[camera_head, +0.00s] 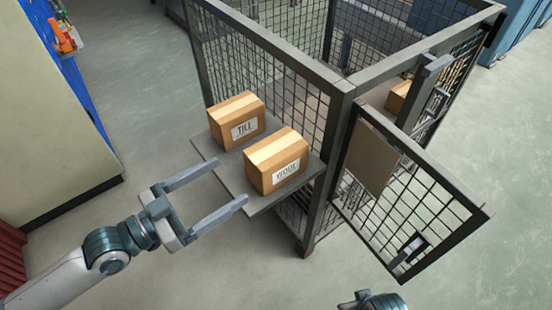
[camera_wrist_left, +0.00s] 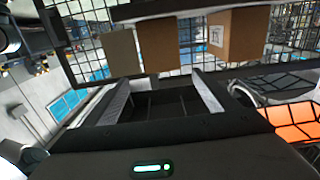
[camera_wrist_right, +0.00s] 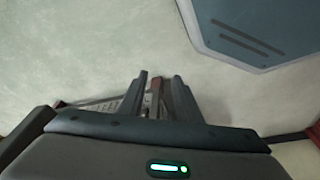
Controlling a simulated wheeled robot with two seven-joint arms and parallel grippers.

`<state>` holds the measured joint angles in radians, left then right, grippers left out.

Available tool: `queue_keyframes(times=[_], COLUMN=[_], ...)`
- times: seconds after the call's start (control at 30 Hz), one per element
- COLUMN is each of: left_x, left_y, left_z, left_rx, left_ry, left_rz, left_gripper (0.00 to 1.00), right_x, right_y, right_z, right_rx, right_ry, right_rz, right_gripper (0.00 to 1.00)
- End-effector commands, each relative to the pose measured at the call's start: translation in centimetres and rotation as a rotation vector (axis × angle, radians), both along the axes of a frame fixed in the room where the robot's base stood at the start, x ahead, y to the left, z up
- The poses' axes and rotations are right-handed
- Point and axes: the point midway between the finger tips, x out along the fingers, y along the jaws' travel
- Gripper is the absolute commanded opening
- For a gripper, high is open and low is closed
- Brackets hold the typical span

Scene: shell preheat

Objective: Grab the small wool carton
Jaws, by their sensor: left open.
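The wool carton (camera_head: 275,160) is a small tan box with a pale tape strip and a WOOL label. It sits on a grey shelf (camera_head: 259,207) jutting from a mesh cage. My left gripper (camera_head: 231,184) is open and empty, just left of the shelf's front, its fingers pointing toward the cartons without touching the wool carton.
A similar TILE carton (camera_head: 237,120) stands behind the wool carton on the shelf. The mesh cage (camera_head: 343,90) has a door (camera_head: 410,200) swung out to the right. Another carton (camera_head: 398,97) is inside. Floor left of the shelf is clear.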

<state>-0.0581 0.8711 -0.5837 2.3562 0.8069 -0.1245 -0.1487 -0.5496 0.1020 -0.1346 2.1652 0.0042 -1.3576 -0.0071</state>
Motion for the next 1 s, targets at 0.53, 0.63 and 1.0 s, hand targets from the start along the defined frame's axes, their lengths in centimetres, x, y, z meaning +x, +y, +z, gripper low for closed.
queue_keyframes(times=[0.53, 0.63, 1.0], left_x=[4.5, 5.2, 5.9], left_y=[-6.1, -7.0, -8.0], left_z=[0.3, 0.2, 0.1], left_rx=[-0.004, -0.002, 0.001], left_ry=[-0.002, -0.002, -0.001], left_rz=[0.000, 0.001, 0.000], left_gripper=[0.80, 0.80, 0.80], right_x=[0.9, 0.8, 0.4], right_y=[0.1, 0.1, 0.1], right_z=[-3.0, -3.7, -4.7], right_rx=[0.003, 0.003, 0.003], right_ry=[-0.006, -0.001, 0.009], right_rz=[0.004, 0.004, 0.004], right_gripper=[0.31, 0.31, 0.31])
